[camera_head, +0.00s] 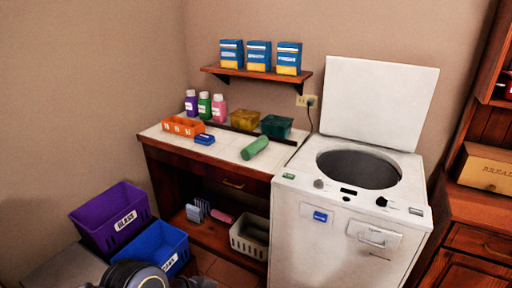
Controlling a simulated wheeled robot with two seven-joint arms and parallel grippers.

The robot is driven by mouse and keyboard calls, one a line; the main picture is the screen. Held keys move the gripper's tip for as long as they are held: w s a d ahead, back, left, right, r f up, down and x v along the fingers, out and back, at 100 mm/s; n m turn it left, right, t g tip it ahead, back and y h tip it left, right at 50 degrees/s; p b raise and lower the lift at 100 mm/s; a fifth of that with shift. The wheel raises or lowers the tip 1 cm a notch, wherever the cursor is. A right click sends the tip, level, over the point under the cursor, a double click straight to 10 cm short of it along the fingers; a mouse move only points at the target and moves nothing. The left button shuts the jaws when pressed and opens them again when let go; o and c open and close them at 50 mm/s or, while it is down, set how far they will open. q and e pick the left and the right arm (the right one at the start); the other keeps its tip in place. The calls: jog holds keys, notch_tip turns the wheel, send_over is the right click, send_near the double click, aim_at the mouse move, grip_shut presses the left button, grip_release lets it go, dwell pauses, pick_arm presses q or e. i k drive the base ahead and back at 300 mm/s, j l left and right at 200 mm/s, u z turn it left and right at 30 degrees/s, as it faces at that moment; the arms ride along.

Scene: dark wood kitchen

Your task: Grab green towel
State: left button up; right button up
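A rolled green towel (255,147) lies on the white tiled counter top (226,154), near its front right edge and left of the white washing machine. It lies at a slant, with nothing on top of it. No gripper of mine can be made out in the head view, so nothing is seen touching the towel.
The top-loading washer (345,232) stands open, its lid (378,100) raised. Behind the towel are a green bin (277,126) and a yellow bin (245,119). An orange caddy (183,126), several bottles and a blue item (204,139) are left. Purple (112,216) and blue (158,246) crates stand lower left.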

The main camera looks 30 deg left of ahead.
aim_at(248, 153)
jog(key=u, duration=0.5)
jog(key=i+j+u, duration=0.15)
jog(key=u, duration=0.2)
jog(key=i+u, duration=0.75)
jog(key=i, duration=0.45)
jog(key=i+l, duration=0.15)
jog(key=i, duration=0.35)
jog(key=u, duration=0.05)
